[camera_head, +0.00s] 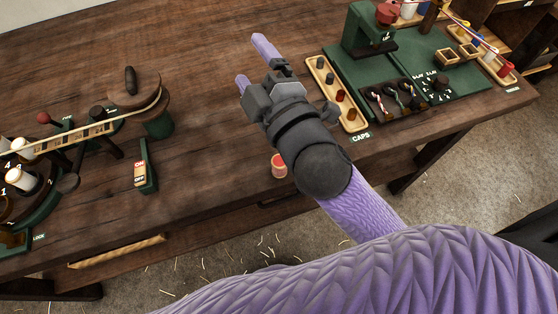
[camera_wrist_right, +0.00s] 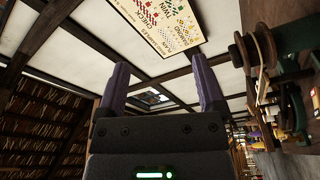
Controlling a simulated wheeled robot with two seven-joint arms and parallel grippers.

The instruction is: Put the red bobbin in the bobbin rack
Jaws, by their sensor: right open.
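A small red bobbin (camera_head: 279,165) with a pale rim stands near the front edge of the wooden table, just left of my right wrist. My right gripper (camera_head: 254,64) is open and empty above the table, its fingers pointing away past the bobbin. In the right wrist view the open fingers (camera_wrist_right: 161,78) frame only the ceiling and a poster. I cannot tell for sure which holder is the bobbin rack. A wooden holder (camera_head: 496,68) with coloured pieces is at the far right, and more coloured spools show at the top edge. My left gripper is out of view.
A wooden caps tray (camera_head: 350,122) and a green machine (camera_head: 345,62) stand right of my gripper. A switch box (camera_head: 147,168) and a winding device (camera_head: 135,90) stand to the left. The table middle (camera_head: 205,130) is bare.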

